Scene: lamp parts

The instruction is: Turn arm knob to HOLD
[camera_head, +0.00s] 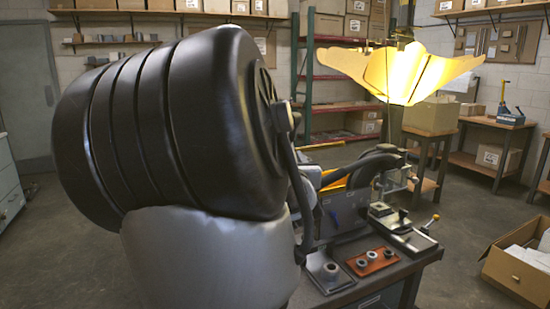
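The lamp's petal-like shade (400,72) glows yellow above the workbench, on a thin upright rod. Below it a grey box (345,210) with a small blue part on its front stands on the bench. A dark curved part (374,168) rises behind the box. A small fixture with a yellow-tipped lever (432,225) is at the bench's right end. I cannot tell which part is the arm knob, and no HOLD marking is readable. A large black and silver body of my arm fills the left and middle foreground and hides part of the bench. I cannot make out my gripper.
The workbench (395,268) holds a red-brown tray with round parts (370,261) and a grey plate with a ring (328,268) near its front edge. An open cardboard box (515,265) sits on the floor at right. Floor between bench and box is clear.

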